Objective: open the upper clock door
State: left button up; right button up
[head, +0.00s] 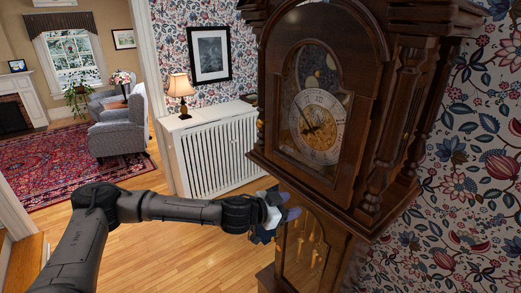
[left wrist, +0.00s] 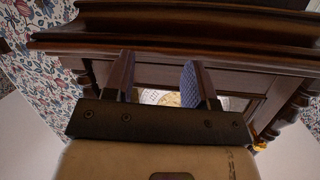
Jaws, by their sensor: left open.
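The tall dark wood clock fills the right half of the head view. Its upper door (head: 362,78) is arched wood with a glass pane over the round dial (head: 317,127), and it looks shut. My left gripper (head: 283,214) is at the left front of the clock, below the upper door's bottom edge and in front of the lower case. In the left wrist view its two fingers (left wrist: 160,82) stand apart with nothing between them; part of the pale dial (left wrist: 160,97) shows behind them. I cannot tell whether the fingers touch the clock. My right gripper is not in view.
The clock's lower glazed section (head: 304,252) is below the hood. A white radiator cover (head: 212,153) with a lamp (head: 180,90) stands left of the clock. The floral wall (head: 470,190) is close on the right. Open wood floor (head: 145,245) lies at the left.

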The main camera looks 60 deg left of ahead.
pick_arm(q)
jog(key=s+a+r+n+t+y+b, duration=0.1)
jog(key=s+a+r+n+t+b, duration=0.2)
jog(key=a+r, duration=0.8)
jog(key=y+b, duration=0.1)
jog(key=b, duration=0.2)
send_near(258, 123)
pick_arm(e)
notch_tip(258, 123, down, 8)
pick_arm(q)
jog(key=shift+n, duration=0.3)
jog(key=w+p, duration=0.1)
jog(key=w, duration=0.1)
jog(key=w+p, duration=0.3)
jog(key=p, duration=0.1)
jog(key=shift+w+a+r, duration=0.15)
jog(key=shift+w+r, duration=0.1)
jog(key=shift+w, duration=0.15)
jog(key=w+p, duration=0.4)
jog(key=p, duration=0.3)
jog(key=shift+r, duration=0.1)
jog(key=shift+w+a+p, duration=0.15)
jog(key=shift+w+p, duration=0.25)
jog(key=shift+p, duration=0.65)
jog(key=shift+w+f+p, duration=0.1)
jog(key=shift+f+p, duration=0.2)
jog(key=shift+p, duration=0.05)
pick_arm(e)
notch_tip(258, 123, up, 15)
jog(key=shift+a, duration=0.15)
